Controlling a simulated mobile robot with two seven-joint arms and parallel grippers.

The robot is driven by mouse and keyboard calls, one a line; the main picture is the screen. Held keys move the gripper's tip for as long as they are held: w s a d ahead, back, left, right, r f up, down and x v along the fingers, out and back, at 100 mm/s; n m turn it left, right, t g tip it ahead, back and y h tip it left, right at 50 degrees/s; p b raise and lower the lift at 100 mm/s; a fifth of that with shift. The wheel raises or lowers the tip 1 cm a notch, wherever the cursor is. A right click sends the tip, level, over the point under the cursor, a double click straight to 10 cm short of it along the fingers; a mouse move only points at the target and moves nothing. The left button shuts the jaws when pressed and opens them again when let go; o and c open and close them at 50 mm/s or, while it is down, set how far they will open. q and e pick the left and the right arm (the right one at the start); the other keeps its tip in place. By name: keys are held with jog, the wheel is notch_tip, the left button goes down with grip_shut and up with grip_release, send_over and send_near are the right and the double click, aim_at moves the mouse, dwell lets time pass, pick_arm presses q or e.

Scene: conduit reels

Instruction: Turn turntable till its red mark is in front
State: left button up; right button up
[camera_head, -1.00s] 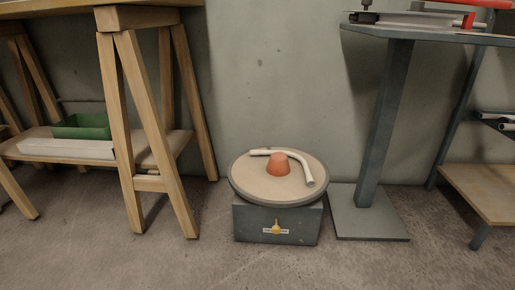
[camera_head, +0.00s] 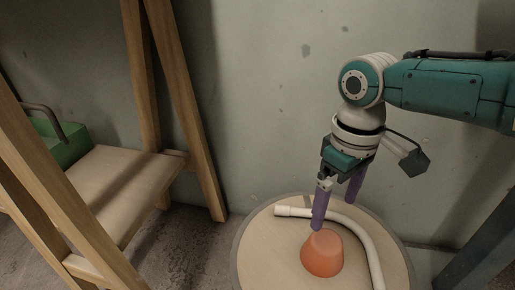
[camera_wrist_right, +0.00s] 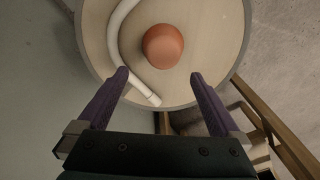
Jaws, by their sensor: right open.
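The turntable (camera_head: 265,255) is a round pale disc with a grey rim, cut off by the bottom of the head view. It also fills the top of the right wrist view (camera_wrist_right: 205,30). An orange-red blunt cone (camera_head: 322,254) stands at its middle. A bent white conduit (camera_head: 370,248) lies on it, curving around the back and right of the cone. My right gripper (camera_head: 335,211) is open, its purple fingers pointing down over the back of the disc. In the right wrist view the conduit's end (camera_wrist_right: 150,98) shows between the fingers. I see no separate red mark. My left gripper is out of view.
A wooden trestle (camera_head: 165,100) with a low shelf (camera_head: 120,180) and a green bin (camera_head: 65,145) stands at the left. A grey post (camera_head: 480,255) rises close at the right. The wall is just behind the turntable.

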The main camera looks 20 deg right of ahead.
aim_at(327, 240)
jog(key=f, duration=0.1)
jog(key=f+b, duration=0.1)
jog(key=s+b, duration=0.1)
jog(key=shift+a+f, duration=0.25)
jog(key=shift+f, duration=0.15)
notch_tip(327, 240, down, 8)
jog(key=b, duration=0.6)
jog(key=shift+r+b, duration=0.25)
jog(key=shift+b, duration=0.05)
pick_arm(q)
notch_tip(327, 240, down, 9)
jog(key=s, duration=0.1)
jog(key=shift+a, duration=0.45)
pick_arm(e)
jog(key=shift+w, duration=0.1)
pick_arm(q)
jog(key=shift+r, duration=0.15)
pick_arm(e)
jog(key=shift+r, duration=0.1)
jog(key=shift+c, duration=1.2)
grip_shut()
